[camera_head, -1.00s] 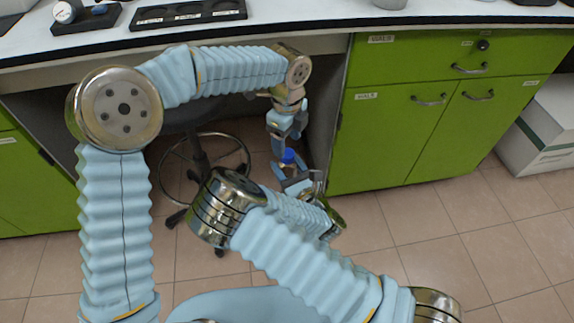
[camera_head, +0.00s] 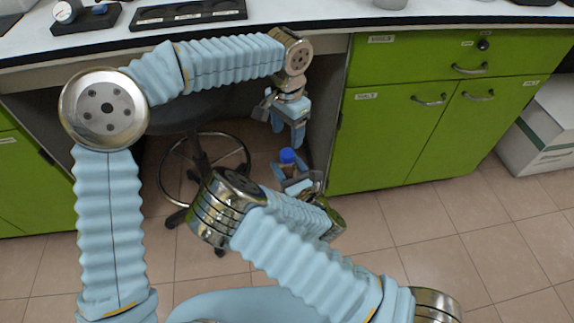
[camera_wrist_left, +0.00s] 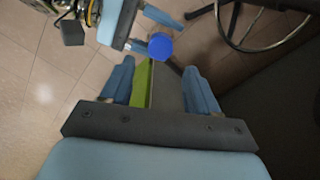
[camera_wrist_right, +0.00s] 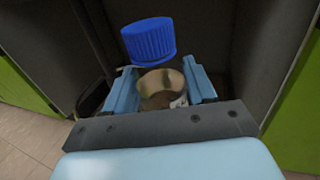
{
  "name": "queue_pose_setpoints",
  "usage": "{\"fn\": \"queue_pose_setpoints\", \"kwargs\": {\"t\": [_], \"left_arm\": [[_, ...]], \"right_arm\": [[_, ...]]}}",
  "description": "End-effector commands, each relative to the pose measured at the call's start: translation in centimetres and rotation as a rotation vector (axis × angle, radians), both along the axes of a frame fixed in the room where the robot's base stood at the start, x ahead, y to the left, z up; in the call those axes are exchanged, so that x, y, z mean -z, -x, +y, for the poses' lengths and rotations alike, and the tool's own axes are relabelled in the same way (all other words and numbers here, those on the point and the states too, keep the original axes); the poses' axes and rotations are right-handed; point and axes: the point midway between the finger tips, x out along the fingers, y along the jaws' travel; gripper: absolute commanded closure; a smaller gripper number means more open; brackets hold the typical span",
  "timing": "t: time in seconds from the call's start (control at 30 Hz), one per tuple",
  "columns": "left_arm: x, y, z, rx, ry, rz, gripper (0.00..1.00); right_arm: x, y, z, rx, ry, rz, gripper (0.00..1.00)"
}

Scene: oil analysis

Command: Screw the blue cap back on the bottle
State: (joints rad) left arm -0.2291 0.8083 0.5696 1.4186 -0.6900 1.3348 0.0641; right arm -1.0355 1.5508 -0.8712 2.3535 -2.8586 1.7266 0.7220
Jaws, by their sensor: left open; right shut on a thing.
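The blue cap (camera_head: 287,156) sits at the top of the bottle (camera_head: 289,170). In the right wrist view the cap (camera_wrist_right: 148,41) is directly above the amber-brown bottle (camera_wrist_right: 160,88) and looks slightly tilted. I cannot tell whether it is threaded on. My right gripper (camera_head: 298,184) is shut on the bottle; its fingers (camera_wrist_right: 162,90) are on either side of it. My left gripper (camera_head: 286,134) is open and empty above the cap. In the left wrist view the cap (camera_wrist_left: 160,46) lies beyond the open fingers (camera_wrist_left: 158,82), apart from them.
The white counter (camera_head: 300,20) with a black rack (camera_head: 188,14) is behind my arms. Green cabinets (camera_head: 400,130) stand to the right of the grippers. A stool (camera_head: 200,160) stands under the counter to the left.

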Motion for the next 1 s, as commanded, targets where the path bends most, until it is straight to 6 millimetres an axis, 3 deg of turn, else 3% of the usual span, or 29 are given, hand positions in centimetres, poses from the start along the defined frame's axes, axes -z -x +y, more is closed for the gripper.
{"fn": "queue_pose_setpoints", "kwargs": {"t": [0.2, 0.6, 1.0], "left_arm": [[-0.4, 0.0, 0.1, -0.191, 0.002, -0.001, 0.4], [-0.2, 0.0, 0.1, -0.205, 0.0, -0.001, 0.4], [5.2, 0.0, 0.1, -0.203, 0.001, 0.001, 0.4]], "right_arm": [[0.0, 0.0, 0.0, 0.0, 0.0, -0.001, 1.0], [0.0, 0.0, 0.0, 0.0, 0.0, -0.001, 1.0], [0.0, 0.0, 0.0, 0.0, 0.0, -0.001, 1.0]]}}
